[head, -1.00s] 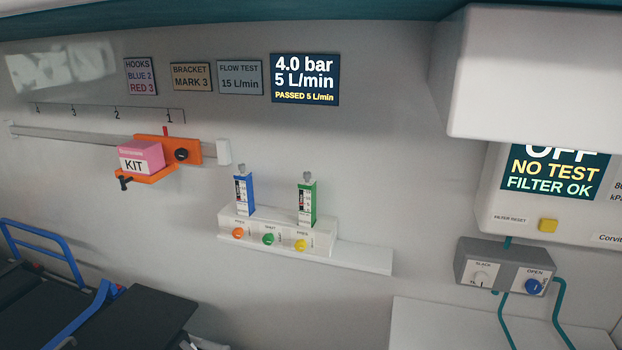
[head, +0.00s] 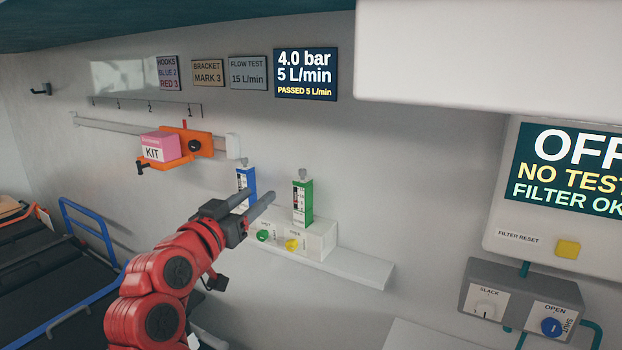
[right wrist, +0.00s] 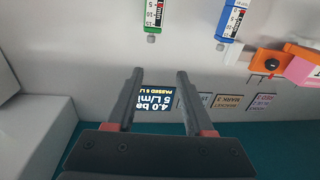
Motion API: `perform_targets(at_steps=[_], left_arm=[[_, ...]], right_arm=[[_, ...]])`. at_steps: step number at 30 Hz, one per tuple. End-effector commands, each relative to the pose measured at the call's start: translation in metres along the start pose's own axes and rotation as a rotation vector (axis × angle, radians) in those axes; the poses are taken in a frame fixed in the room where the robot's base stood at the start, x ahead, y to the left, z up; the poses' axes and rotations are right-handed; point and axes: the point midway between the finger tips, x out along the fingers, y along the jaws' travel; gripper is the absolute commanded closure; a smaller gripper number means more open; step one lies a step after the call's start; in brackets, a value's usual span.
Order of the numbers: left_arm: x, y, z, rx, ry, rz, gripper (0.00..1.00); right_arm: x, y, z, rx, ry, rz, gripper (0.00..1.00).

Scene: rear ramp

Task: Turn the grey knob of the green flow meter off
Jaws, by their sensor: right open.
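The green flow meter (head: 302,204) stands upright on the white wall block, with its grey knob (head: 302,174) on top. It shows upside down at the top of the right wrist view (right wrist: 155,12), its grey knob (right wrist: 151,39) just beyond the fingertips and apart from them. My right gripper (head: 259,196) is open and empty. In the head view it shows left of the green meter and partly covers the blue flow meter (head: 243,177). The wrist view shows its two fingers apart (right wrist: 160,73). The display (head: 306,74) reads 4.0 bar, 5 L/min, PASSED 5 L/min. My left gripper is out of view.
A green (head: 263,236) and a yellow button-like fitting (head: 291,244) sit on the block's front; a ledge (head: 350,265) runs right. The orange bracket with the pink KIT box (head: 160,146) is on the rail at left. A white cabinet (head: 490,60) juts out at upper right.

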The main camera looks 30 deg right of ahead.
Motion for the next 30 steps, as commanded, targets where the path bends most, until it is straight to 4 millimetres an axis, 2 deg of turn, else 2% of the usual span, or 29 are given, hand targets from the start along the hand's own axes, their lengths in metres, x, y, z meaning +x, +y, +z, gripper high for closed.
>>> perform_targets(at_steps=[3,8,24,30], left_arm=[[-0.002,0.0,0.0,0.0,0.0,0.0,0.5],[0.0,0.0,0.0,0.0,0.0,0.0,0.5],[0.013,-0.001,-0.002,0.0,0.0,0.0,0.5],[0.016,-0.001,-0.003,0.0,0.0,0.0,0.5]], right_arm=[[-0.001,0.015,0.004,0.043,-0.054,0.041,0.47],[0.015,0.019,0.004,0.048,-0.06,0.05,0.47],[0.137,0.023,0.011,0.042,-0.06,0.048,0.47],[0.164,0.024,0.012,0.045,-0.058,0.045,0.47]])
